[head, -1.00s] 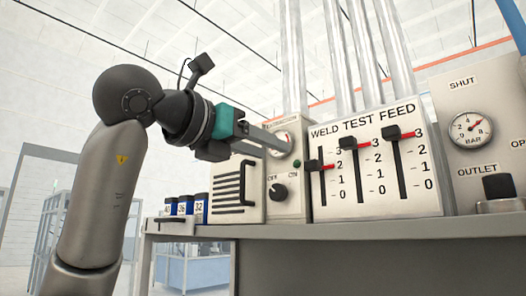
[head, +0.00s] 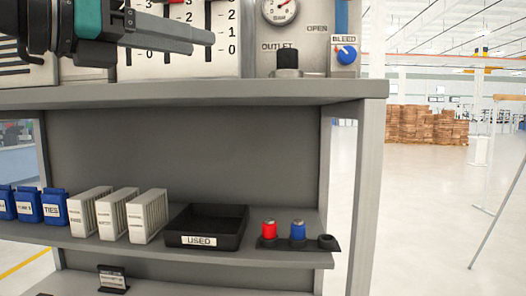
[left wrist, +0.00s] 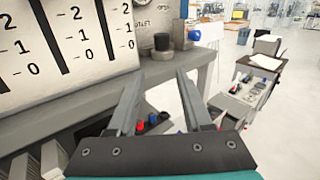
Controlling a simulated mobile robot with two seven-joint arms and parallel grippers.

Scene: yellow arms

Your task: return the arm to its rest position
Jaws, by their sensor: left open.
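My left gripper (head: 205,38) comes in from the upper left of the head view, in front of the weld test feed panel (head: 142,64). Its two long grey fingers point right. In the left wrist view the fingers of the gripper (left wrist: 160,82) stand apart with nothing between them. They are above the shelf area, near the bench edge. My right arm does not show.
The bench top edge (head: 200,94) runs below the gripper. The lower shelf holds blue boxes (head: 54,207), white packs (head: 147,216), a black USED tray (head: 203,241), and red (head: 269,230) and blue (head: 298,230) capped items. Open floor (head: 430,220) lies right.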

